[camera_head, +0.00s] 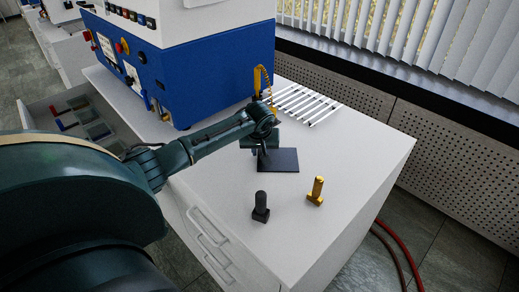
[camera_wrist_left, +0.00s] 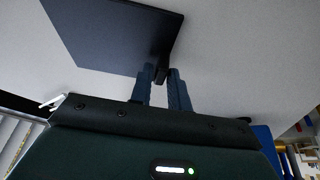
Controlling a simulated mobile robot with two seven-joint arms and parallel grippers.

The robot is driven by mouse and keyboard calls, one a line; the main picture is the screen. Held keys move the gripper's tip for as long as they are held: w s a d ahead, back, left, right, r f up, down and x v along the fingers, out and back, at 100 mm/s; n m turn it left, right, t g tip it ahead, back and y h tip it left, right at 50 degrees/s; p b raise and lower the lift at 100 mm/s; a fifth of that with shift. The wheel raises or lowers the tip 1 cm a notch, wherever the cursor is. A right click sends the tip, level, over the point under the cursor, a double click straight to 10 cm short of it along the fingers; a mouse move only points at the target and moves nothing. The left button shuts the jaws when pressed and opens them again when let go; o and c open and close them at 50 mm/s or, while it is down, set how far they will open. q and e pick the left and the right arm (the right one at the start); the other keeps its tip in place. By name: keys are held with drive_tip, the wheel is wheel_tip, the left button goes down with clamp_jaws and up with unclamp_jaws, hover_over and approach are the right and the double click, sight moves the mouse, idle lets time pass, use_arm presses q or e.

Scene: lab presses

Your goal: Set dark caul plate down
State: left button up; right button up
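The dark caul plate (camera_head: 283,161) is a flat, dark square over the white cabinet top, at the middle of the head view. It lies flat on the top or very close to it; I cannot tell which. My left gripper (camera_head: 263,153) is at the plate's left edge. In the left wrist view the plate (camera_wrist_left: 110,30) shows beyond the fingers. There the left gripper's two fingers (camera_wrist_left: 161,74) stand on either side of a small black grip at the plate's edge and appear closed on it. My right gripper is not in view.
A black T-shaped piece (camera_head: 261,207) and a gold one (camera_head: 316,191) stand in front of the plate on the cabinet top (camera_head: 350,150). A rack of silver bars (camera_head: 302,103) lies behind it. A blue press (camera_head: 190,70) stands at the back left. The top's right side is clear.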

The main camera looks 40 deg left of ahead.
use_arm(q)
drive_tip(key=shift+o, duration=1.3)
drive_tip(key=shift+r, duration=0.1)
